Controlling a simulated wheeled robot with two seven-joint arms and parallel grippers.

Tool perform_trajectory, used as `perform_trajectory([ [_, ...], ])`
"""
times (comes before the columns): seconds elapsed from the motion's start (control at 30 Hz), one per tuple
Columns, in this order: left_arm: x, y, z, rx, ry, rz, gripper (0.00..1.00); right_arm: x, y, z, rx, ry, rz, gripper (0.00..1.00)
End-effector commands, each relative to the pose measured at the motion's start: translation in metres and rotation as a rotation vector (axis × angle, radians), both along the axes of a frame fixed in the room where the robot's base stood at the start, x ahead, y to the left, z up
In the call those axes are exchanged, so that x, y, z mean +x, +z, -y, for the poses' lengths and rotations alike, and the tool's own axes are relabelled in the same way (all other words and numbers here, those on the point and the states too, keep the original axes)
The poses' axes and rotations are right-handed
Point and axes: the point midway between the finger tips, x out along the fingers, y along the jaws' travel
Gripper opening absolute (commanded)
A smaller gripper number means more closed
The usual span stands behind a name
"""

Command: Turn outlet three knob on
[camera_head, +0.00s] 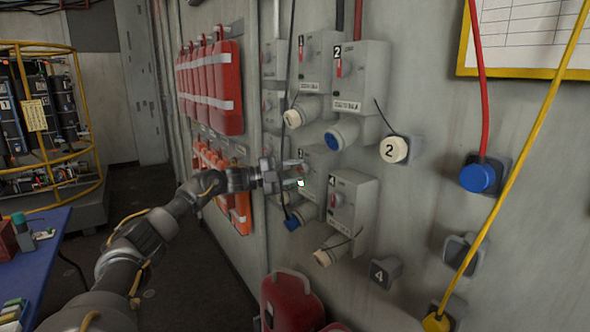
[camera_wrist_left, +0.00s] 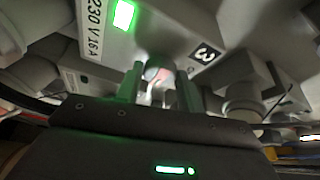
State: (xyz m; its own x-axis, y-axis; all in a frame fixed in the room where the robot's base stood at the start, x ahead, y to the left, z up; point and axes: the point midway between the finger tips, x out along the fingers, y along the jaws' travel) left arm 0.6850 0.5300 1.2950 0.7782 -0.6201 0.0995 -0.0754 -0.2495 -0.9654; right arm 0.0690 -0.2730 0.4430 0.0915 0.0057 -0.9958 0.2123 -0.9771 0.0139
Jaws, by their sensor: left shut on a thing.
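The outlet three box (camera_head: 316,158) is a grey wall unit, partly hidden behind my left gripper in the head view. In the left wrist view its face (camera_wrist_left: 150,35) carries a "3" label (camera_wrist_left: 205,53), "230 V 16 A" lettering and a bright green lit patch (camera_wrist_left: 124,14). Its knob (camera_wrist_left: 153,74), with a reddish part, sits between the fingers. My left gripper (camera_head: 297,174) reaches the box from the left and is shut on the knob; the fingers (camera_wrist_left: 160,92) stand on both sides of it. The knob's exact angle is hard to tell. My right gripper is out of view.
Box two (camera_head: 361,75) is above right and box four (camera_head: 352,205) below right, both close by. Plugs and cables hang around them. Red packs (camera_head: 212,85) hang on the wall at left. A blue table (camera_head: 40,255) stands lower left.

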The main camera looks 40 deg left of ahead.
Motion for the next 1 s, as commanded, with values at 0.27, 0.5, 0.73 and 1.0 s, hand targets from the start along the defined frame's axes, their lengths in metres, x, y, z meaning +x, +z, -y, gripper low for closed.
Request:
perform_trajectory([
  [0.27, 0.0001, 0.0013, 0.0001, 0.069, 0.000, 0.021, 0.15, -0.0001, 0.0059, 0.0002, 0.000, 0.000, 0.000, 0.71],
  [0.5, 0.0003, 0.0005, 0.0002, 0.081, 0.000, 0.025, 0.15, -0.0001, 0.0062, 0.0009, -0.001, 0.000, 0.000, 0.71],
  [0.73, 0.0002, 0.0003, 0.0002, 0.081, 0.000, 0.025, 0.15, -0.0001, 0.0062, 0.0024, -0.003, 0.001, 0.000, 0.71],
  [1.0, 0.0002, 0.0004, 0.0002, 0.080, 0.000, 0.024, 0.59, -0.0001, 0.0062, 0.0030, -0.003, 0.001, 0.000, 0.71],
])
